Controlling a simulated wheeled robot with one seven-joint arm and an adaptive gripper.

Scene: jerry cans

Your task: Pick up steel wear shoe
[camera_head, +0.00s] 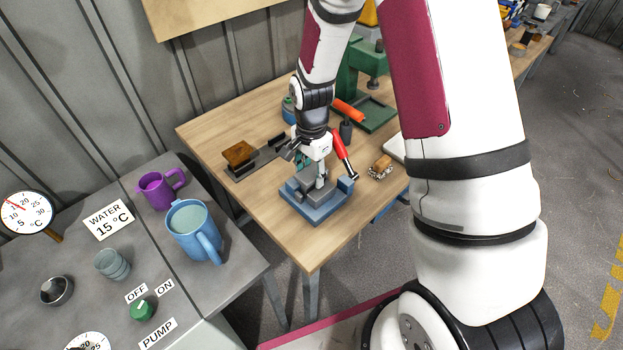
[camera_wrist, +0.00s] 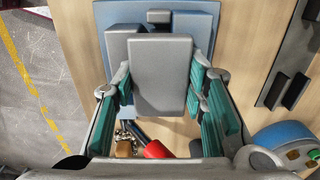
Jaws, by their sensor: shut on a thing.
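The steel wear shoe appears to be the grey rectangular block (camera_wrist: 160,75) in the middle of the wrist view. My gripper (camera_wrist: 160,88) is shut on it, with teal finger pads against its left and right sides. In the head view my gripper (camera_head: 318,172) points down over the blue fixture (camera_head: 318,213) on the wooden table. The blue fixture also shows behind the block in the wrist view (camera_wrist: 208,28). The arm and fingers partly hide the block in the head view. I cannot tell whether it still touches the fixture.
A red-handled tool (camera_head: 342,150) and a small metal-and-wood item (camera_head: 381,167) lie right of the fixture. A brown block (camera_head: 239,154) sits at the left. A green press (camera_head: 365,90) stands behind. The front of the wooden table (camera_head: 310,247) is clear.

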